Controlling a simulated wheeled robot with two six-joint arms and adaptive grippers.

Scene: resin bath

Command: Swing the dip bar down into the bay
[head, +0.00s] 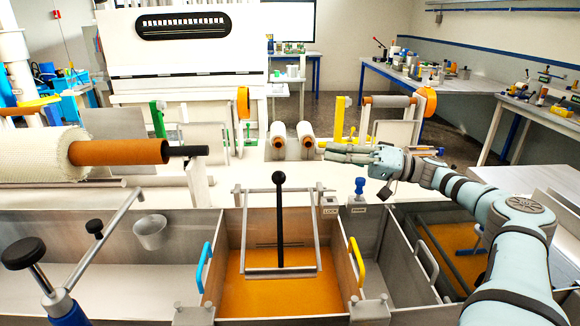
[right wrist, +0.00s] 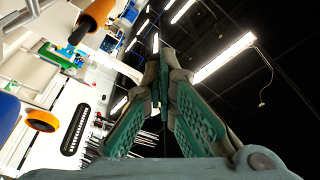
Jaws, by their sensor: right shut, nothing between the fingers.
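The dip bar is a grey metal frame (head: 316,235) at the middle bay, with a black ball-topped handle (head: 281,220) standing up in its middle. Its lower cross bar shows in front of the orange resin (head: 262,297) in the bay; I cannot tell whether it touches the resin. My right gripper (head: 327,151) is shut and empty, above and behind the bay, to the right of the handle and apart from it. Its fingers point left. In the right wrist view the shut fingers (right wrist: 160,70) have nothing between them. My left gripper is not in view.
A blue knob (head: 360,186) stands behind the bay's right corner, near small labels. Blue (head: 203,266) and yellow (head: 357,262) handles flank the bay. A large fabric roll (head: 40,156) and a black-knobbed bar (head: 105,240) are at left. Two white rolls (head: 278,139) lie behind.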

